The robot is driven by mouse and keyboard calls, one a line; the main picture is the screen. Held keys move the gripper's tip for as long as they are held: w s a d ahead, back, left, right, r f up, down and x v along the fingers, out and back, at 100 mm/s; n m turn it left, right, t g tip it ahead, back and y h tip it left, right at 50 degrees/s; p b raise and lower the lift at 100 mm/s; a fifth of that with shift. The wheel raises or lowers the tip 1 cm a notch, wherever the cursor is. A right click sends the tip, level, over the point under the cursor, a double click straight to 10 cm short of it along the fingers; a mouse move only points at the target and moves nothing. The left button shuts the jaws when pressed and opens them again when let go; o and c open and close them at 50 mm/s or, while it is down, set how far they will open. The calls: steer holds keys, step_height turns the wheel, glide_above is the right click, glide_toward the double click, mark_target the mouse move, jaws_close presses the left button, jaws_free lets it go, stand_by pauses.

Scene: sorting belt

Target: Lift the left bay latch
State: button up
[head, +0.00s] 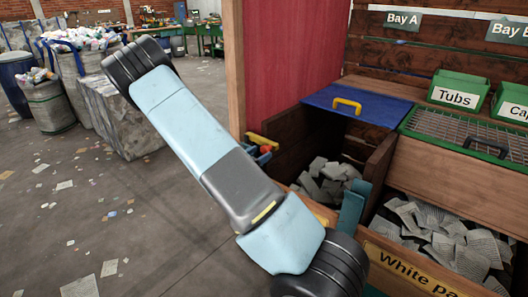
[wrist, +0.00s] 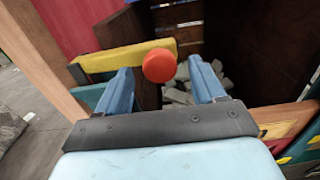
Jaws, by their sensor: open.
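The left bay latch shows in the wrist view as a yellow bar (wrist: 112,58) with a round red-orange knob (wrist: 159,65) at its right end. In the head view the yellow bar (head: 262,140) sits at the left front of the left bay. My gripper (wrist: 161,73) is open, with one blue finger on each side of the knob in the picture. I cannot tell whether either finger touches it. In the head view my gripper (head: 263,157) is small and partly hidden behind my arm.
The left bay holds grey paper scraps (head: 326,180) below a blue lid (head: 358,104) with a yellow handle. A wooden post (wrist: 45,60) stands left of the latch. Right are a dark divider (wrist: 262,50) and a second paper-filled bay under a mesh lid (head: 465,131).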

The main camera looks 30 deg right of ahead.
mark_target(263, 151)
steer(key=shift+x, duration=1.9)
jaws_close()
steer(key=shift+a, duration=0.25)
